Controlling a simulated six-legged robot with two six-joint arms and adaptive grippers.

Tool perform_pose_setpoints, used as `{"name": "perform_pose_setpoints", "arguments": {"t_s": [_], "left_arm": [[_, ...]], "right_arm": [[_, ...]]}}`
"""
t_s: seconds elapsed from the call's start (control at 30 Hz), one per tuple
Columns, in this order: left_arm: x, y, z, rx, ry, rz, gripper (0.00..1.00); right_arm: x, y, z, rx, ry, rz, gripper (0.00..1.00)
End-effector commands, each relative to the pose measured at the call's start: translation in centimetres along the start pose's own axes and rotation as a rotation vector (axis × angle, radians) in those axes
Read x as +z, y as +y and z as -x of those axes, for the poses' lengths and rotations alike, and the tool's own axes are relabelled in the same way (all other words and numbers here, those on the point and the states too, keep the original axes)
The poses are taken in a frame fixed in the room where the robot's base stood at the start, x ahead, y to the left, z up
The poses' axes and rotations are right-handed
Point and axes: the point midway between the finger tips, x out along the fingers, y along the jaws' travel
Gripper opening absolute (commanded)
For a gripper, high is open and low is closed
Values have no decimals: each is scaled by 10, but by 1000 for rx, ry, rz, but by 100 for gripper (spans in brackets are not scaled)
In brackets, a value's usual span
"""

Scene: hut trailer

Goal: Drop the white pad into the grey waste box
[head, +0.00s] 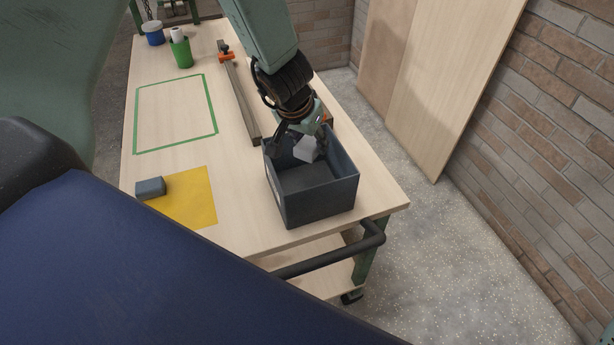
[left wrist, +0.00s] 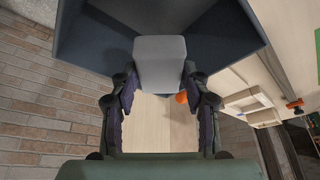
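The white pad (head: 306,149) is a small pale block between the fingers of my left gripper (head: 298,146). It also shows in the left wrist view (left wrist: 160,62), with a fingertip against each side. My left gripper is shut on it and holds it over the open grey waste box (head: 318,207), around the level of the rim, near the far side. The dark box also shows in the left wrist view (left wrist: 85,40). The bare part of the box floor in view looks empty. My right gripper is not in view.
The box stands near the table's right end. A grey block (head: 151,188) lies on a yellow mat (head: 190,202). A green-taped rectangle (head: 175,113), a long bar with an orange clamp (head: 227,57), a green cup (head: 181,53) and a blue pot (head: 153,36) are farther back.

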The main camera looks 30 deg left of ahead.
Motion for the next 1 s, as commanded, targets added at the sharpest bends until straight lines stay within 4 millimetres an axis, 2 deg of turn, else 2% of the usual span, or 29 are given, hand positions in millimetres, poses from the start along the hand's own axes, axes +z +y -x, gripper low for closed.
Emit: {"name": "perform_pose_setpoints", "arguments": {"t_s": [0.03, 0.3, 0.67, 1.0], "left_arm": [[0, 0, 0, 0, 0, 0, 52], [0, 0, 0, 0, -1, 1, 72], [0, 0, 1, 0, -1, 1, 72], [0, 0, 16, -1, 2, 2, 72]], "right_arm": [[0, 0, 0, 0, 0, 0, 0], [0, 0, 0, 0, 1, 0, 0], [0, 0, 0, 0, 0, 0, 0], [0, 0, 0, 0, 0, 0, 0]]}}
